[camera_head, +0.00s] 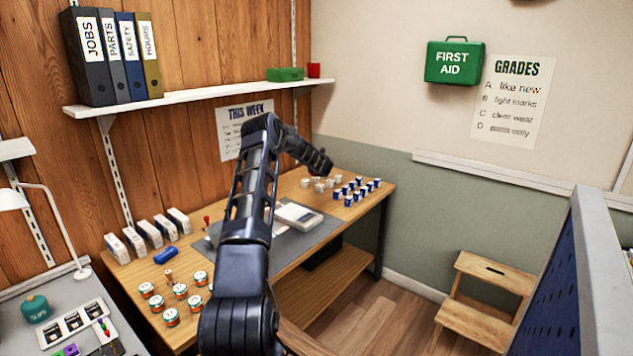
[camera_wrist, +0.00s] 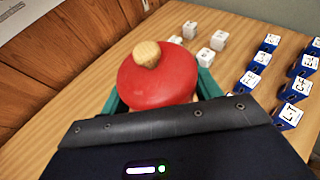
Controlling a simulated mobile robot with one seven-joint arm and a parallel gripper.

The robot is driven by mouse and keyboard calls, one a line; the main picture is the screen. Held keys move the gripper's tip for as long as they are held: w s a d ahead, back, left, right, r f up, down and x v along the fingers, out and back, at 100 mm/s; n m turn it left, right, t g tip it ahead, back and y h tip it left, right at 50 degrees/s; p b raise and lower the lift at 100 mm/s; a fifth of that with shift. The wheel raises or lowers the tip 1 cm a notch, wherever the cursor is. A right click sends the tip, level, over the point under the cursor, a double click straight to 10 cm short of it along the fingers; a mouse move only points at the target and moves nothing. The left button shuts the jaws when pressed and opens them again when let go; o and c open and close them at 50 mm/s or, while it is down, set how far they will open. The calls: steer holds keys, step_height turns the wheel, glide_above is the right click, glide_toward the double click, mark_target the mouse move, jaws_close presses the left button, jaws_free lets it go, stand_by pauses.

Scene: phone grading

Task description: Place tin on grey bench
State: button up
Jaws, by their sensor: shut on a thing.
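My gripper (camera_wrist: 160,98) is shut on a round red tin (camera_wrist: 158,82) with a pale wooden knob on top. Teal fingers show on both sides of it in the wrist view. The tin's lower part is hidden, so I cannot tell whether it touches the wooden table below. In the head view my arm reaches to the far end of the wooden table, and the tin cannot be made out there. The grey bench (camera_head: 62,283) is at the lower left of the head view, far from my gripper.
On the grey bench are a teal knobbed object (camera_head: 36,308), a tray (camera_head: 73,325) and a white lamp (camera_head: 15,200). The wooden table (camera_head: 345,222) bears blue (camera_wrist: 290,115) and white blocks (camera_wrist: 205,56), several striped tins (camera_head: 170,317) and white boxes (camera_head: 146,234). A shelf (camera_head: 200,95) hangs above.

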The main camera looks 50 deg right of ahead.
steer(key=shift+r, duration=1.8)
